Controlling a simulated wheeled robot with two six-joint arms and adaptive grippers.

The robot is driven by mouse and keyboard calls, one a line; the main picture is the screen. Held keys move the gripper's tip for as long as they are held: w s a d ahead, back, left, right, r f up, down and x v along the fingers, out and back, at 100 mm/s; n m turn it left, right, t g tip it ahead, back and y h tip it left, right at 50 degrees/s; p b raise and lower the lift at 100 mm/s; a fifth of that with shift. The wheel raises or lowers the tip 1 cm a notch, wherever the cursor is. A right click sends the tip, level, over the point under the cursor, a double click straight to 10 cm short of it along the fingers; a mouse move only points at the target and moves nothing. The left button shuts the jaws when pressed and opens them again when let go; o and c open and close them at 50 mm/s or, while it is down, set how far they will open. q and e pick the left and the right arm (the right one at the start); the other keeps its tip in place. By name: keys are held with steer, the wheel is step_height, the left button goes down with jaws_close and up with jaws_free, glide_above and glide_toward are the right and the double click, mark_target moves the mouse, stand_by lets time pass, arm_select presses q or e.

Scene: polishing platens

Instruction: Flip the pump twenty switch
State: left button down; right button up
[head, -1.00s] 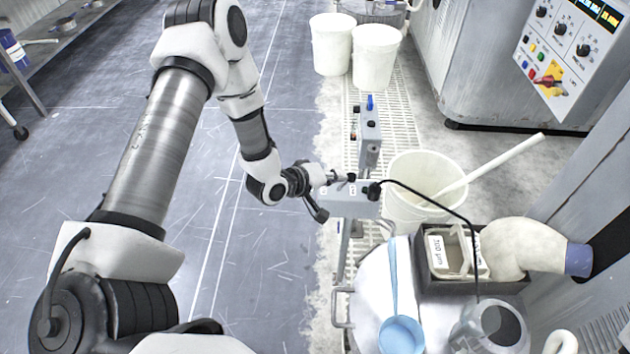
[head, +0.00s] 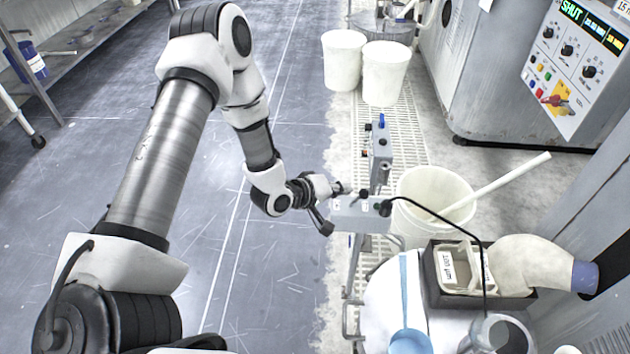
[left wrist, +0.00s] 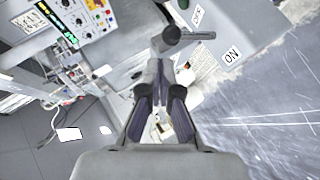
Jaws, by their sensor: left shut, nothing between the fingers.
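A grey switch box (head: 350,217) stands on a post at the centre of the head view. In the left wrist view, the box (left wrist: 215,75) carries an OFF and an ON label and a dark toggle lever (left wrist: 190,37) with a round end. I cannot read a pump number on it. My left gripper (head: 343,188) is just above the box's left end in the head view. In the left wrist view its fingers (left wrist: 160,95) are together and empty, close to the lever's round end. Whether they touch it I cannot tell. My right gripper is out of view.
A taller grey control box (head: 380,160) with a blue lever stands just behind. A white bucket (head: 430,190) with a paddle is to the right, near a black tray (head: 432,285) and a blue ladle (head: 408,340). Open floor (head: 270,280) lies to the left.

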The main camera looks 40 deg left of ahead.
arm_select(q)
steer(key=r+p+v, duration=0.1)
steer(key=v, duration=0.9)
steer(key=shift+d+r+p, duration=0.15)
steer(key=shift+d+p, duration=0.2)
steer(key=shift+p, duration=0.05)
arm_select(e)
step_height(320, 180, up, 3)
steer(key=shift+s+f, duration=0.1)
arm_select(q)
steer(key=s+d+f+m+g+y+p, duration=0.1)
steer(key=s+d+f+m+g+p, duration=0.1)
steer(key=s, duration=0.5)
steer(key=s+d+f+m+g+y+p, duration=0.2)
steer(key=s+f+m+g+p, duration=0.1)
steer(key=s, duration=0.5)
steer(key=s+d+f+m+g+y+p, duration=0.1)
steer(key=s+d+f+m+g+p, duration=0.1)
steer(key=s+f+m+g, duration=0.2)
steer(key=s+f+g, duration=0.1)
steer(key=s+g, duration=0.1)
steer(key=s, duration=0.1)
steer(key=shift+s+d+g, duration=0.15)
steer(key=shift+s+g, duration=0.1)
steer(key=shift+g, duration=0.05)
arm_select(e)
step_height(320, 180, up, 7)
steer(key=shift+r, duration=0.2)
